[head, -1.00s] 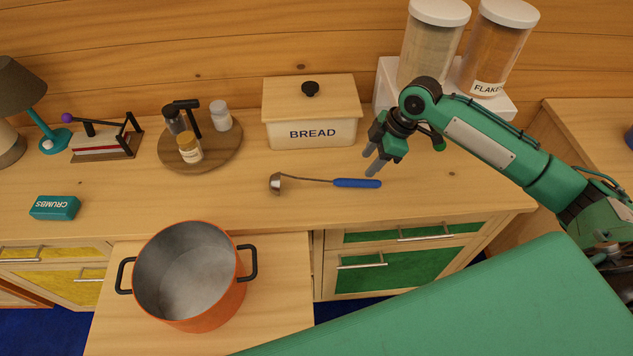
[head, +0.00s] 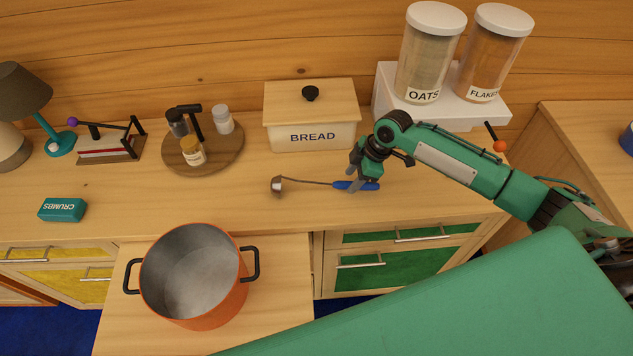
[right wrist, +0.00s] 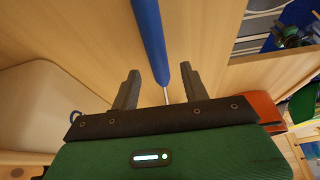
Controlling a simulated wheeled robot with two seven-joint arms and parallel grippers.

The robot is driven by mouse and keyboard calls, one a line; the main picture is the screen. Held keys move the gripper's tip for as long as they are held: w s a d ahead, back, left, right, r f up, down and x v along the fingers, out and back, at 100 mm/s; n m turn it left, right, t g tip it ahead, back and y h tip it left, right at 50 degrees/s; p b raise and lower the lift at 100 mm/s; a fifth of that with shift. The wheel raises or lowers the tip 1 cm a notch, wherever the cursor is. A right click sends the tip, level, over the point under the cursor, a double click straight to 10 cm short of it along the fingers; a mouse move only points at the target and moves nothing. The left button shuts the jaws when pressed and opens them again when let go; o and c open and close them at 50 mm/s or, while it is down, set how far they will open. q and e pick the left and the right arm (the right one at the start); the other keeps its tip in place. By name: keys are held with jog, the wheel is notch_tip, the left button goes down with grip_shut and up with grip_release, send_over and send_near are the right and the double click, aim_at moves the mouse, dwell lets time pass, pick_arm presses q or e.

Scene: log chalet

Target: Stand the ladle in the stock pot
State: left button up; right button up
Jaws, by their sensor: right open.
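The ladle (head: 312,182) lies on the wooden counter, its steel bowl to the left and its blue handle to the right. My right gripper (head: 359,187) is open at the blue handle, with its fingers on either side of it. In the right wrist view the blue handle (right wrist: 151,40) runs between the two open fingers (right wrist: 160,88). The orange stock pot (head: 208,312) stands open on a lower wooden surface in front of the counter, with black handles at its sides. Its inside looks empty. My left gripper is not in view.
Behind the ladle stands the bread box (head: 313,135). A round board (head: 228,157) with small jars is left of it. The oats jar (head: 430,55) and flakes jar (head: 490,60) stand on a white riser (head: 460,118). A teal crumbs box (head: 62,210) lies at left.

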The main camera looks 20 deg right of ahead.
jog(key=shift+x, duration=1.45)
jog(key=shift+r, duration=0.1)
grip_shut()
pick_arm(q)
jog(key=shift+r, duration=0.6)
